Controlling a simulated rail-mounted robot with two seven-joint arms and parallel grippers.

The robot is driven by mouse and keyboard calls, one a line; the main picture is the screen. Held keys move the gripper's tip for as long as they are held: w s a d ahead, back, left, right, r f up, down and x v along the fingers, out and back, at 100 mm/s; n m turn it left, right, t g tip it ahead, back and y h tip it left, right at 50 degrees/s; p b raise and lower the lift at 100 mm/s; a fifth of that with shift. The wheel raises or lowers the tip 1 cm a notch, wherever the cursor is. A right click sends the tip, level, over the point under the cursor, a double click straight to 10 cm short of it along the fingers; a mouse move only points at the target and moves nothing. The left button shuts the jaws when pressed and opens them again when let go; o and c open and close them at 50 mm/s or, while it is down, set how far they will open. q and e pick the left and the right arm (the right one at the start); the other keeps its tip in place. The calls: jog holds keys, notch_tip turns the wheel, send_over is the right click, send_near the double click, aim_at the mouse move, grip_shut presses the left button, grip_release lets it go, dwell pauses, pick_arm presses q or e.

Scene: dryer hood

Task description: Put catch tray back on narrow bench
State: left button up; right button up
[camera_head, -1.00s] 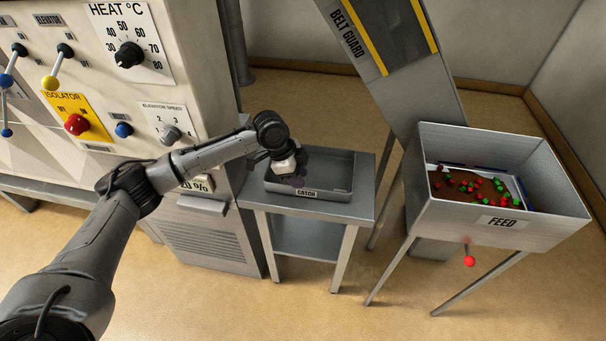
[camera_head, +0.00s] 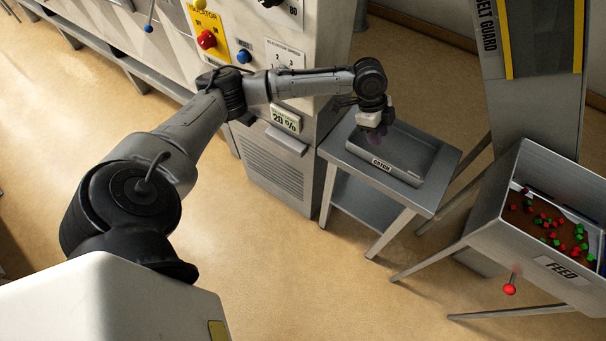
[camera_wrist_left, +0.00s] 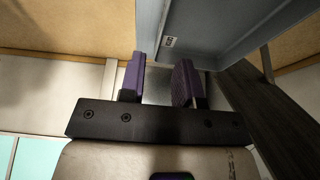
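The grey catch tray (camera_head: 412,151), labelled CATCH on its front wall, sits on the narrow bench (camera_head: 340,146). My left gripper (camera_head: 373,136) points down at the tray's left end. The arm's wrist hides part of that end. In the left wrist view the purple finger pads (camera_wrist_left: 160,82) are apart, with no wall of the tray clearly between them. The tray's bluish-grey wall and small label (camera_wrist_left: 215,35) show just beyond the fingers. I cannot tell whether a finger touches it. My right gripper is not in view.
The control cabinet (camera_head: 275,165) stands close left of the bench. The feed bin (camera_head: 510,225), holding red and green cubes, stands at the right on legs, with a red knob (camera_head: 509,289) below. The belt guard (camera_head: 535,95) rises behind. The floor in front is clear.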

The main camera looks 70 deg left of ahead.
pick_arm(q)
jog(key=s+d+f+n, duration=0.1)
jog(key=s+d+f, duration=0.65)
jog(key=d, duration=0.25)
jog(key=s+d+f, duration=0.7)
jog(key=s+d, duration=0.1)
jog(key=d, duration=0.1)
jog(key=s+a+n+t+y, duration=0.1)
jog(key=s+n, duration=0.7)
jog(key=s, duration=0.8)
jog(key=a+r+y, duration=0.1)
jog(key=y, duration=0.1)
jog(key=shift+a+n+y, duration=0.2)
jog(key=shift+n+y, duration=0.1)
jog(key=shift+n, duration=0.1)
jog(key=shift+o, duration=0.2)
